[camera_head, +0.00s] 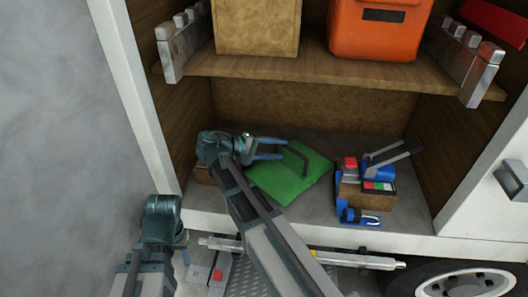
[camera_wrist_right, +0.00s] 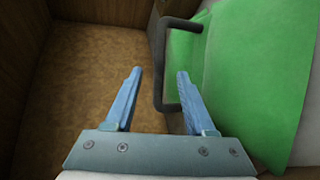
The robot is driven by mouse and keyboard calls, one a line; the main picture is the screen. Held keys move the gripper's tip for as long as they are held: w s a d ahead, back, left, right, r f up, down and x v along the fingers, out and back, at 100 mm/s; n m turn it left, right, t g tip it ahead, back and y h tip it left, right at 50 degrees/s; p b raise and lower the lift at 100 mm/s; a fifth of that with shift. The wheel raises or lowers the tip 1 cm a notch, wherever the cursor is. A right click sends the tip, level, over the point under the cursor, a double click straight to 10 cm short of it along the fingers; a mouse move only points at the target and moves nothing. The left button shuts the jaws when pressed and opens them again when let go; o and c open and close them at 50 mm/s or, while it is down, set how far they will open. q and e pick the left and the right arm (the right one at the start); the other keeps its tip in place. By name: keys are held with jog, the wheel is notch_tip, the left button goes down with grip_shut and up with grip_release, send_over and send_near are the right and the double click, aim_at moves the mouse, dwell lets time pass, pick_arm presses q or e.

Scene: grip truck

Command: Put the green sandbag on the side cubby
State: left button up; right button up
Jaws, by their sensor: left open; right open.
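The green sandbag (camera_head: 290,178) lies on the grey floor of the truck's lower compartment, with a black handle (camera_head: 297,160) on top. In the right wrist view the sandbag (camera_wrist_right: 245,85) fills the right side. Its handle (camera_wrist_right: 159,70) appears between my open fingertips, apart from both. My right gripper (camera_head: 283,148) is open at the sandbag, reaching in from the left; it also shows in the wrist view (camera_wrist_right: 159,73). My left gripper (camera_head: 183,245) is open and empty, low at the left outside the compartment. I cannot tell which space is the side cubby.
A wooden shelf (camera_head: 320,70) above holds a tan box (camera_head: 256,27) and an orange case (camera_head: 380,28). Metal brackets stand at both shelf ends. Blue clamps and a wooden block (camera_head: 380,200) sit right of the sandbag. A brown block shows behind my right arm. A wheel (camera_head: 470,285) is lower right.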

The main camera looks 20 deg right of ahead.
aim_at(289, 150)
jog(key=shift+b+x, duration=0.65)
jog(key=shift+x, duration=2)
grip_shut()
